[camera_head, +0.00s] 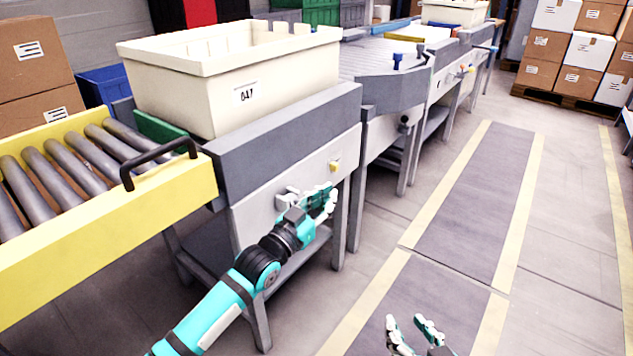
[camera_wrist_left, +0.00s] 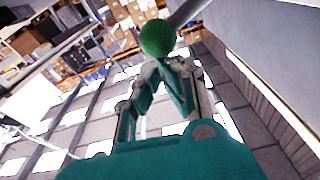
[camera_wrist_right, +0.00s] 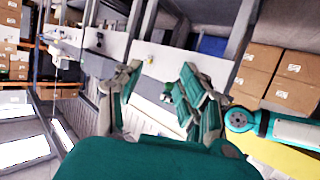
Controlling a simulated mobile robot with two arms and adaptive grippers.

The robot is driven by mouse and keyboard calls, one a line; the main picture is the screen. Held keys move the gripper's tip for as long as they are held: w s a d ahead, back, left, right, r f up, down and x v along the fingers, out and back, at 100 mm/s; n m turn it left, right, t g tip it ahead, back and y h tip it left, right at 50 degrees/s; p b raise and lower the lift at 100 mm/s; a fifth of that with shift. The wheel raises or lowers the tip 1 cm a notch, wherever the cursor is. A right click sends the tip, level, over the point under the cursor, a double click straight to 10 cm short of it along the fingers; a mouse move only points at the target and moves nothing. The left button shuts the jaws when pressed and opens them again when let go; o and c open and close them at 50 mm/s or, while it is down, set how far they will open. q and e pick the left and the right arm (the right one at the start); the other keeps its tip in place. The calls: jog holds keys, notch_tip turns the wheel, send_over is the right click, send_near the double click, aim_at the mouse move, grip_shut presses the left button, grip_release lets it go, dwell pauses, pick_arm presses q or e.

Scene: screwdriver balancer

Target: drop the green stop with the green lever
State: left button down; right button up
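The green stop (camera_head: 160,131) is a green plate standing upright at the joint between the yellow-sided roller conveyor and the grey station, in front of the cream tote. The green lever's round green knob (camera_wrist_left: 157,37) sits on a grey rod in the left wrist view. In the head view my left gripper and wrist hide the knob. My left gripper (camera_head: 328,198) is at the station's front panel. Its fingertips (camera_wrist_left: 166,65) come together just short of the knob, with nothing visible between them; contact is unclear. My right gripper (camera_head: 414,326) is open and empty over the floor; its fingers show in the right wrist view (camera_wrist_right: 160,78).
A black handle (camera_head: 158,163) rises from the roller conveyor (camera_head: 110,230). A yellow button (camera_head: 335,166) is on the front panel. Marked floor (camera_head: 470,210) to the right is clear.

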pick_arm(q)
notch_tip(320, 180, down, 14)
jog(key=m+g+h+b, duration=0.1)
jog(key=m+b, duration=0.2)
jog(key=m, duration=0.9)
jog(key=shift+s+d+m+g+b, duration=0.3)
jog(key=shift+d+m+g, duration=0.1)
jog(key=shift+d, duration=0.05)
pick_arm(e)
notch_tip(320, 180, up, 15)
jog(key=a+t+y, duration=0.2)
jog(key=t+y, duration=0.1)
jog(key=t, duration=0.6)
jog(key=shift+s+f+t, duration=0.15)
jog(key=shift+s+t, duration=0.1)
jog(key=shift+t, duration=0.05)
